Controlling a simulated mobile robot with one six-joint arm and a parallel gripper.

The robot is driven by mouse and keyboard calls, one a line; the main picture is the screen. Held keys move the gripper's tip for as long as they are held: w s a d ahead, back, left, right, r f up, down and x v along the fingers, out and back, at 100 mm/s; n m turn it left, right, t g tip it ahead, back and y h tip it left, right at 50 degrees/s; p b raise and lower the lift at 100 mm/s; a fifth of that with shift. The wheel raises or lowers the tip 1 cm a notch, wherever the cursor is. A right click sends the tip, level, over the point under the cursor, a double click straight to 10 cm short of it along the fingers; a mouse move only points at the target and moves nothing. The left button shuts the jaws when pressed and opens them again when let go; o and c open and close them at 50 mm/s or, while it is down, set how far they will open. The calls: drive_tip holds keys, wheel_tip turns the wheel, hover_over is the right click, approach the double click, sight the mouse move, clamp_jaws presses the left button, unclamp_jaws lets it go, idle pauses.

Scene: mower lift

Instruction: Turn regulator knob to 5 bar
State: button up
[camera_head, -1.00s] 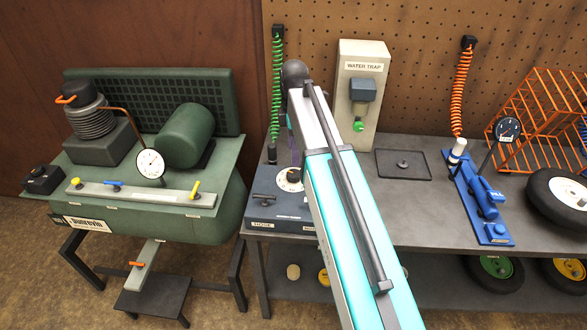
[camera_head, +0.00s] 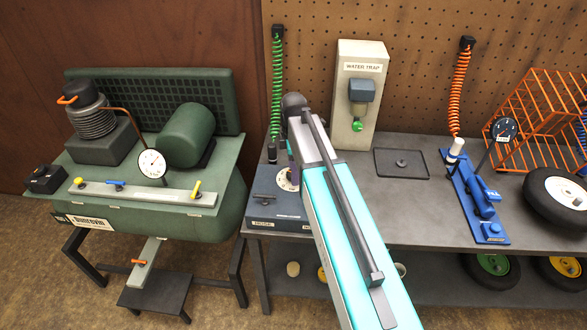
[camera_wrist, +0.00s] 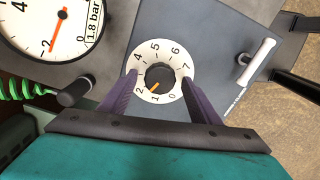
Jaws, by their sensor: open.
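The regulator knob (camera_wrist: 158,77) is a dark round knob with an orange pointer, set in a white dial (camera_wrist: 147,66) numbered 0 to 7. The pointer lies between 1 and 2. My gripper (camera_wrist: 159,74) is open, its two purple fingers on either side of the dial, apart from the knob. A round white gauge (camera_wrist: 45,25) at upper left has a red needle and a "1.8 bar" label. In the head view the dial (camera_head: 287,179) sits on a dark blue box (camera_head: 280,208), partly hidden by my arm.
A grey handle (camera_wrist: 257,64) is on the right of the panel. A green coiled hose (camera_head: 276,95) hangs behind the box. A water trap (camera_head: 361,95), a blue foot pump (camera_head: 478,198) and a wheel (camera_head: 553,195) stand right. A green compressor (camera_head: 150,190) stands left.

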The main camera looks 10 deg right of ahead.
drive_tip(key=shift+f, duration=0.1)
drive_tip(key=c, duration=1)
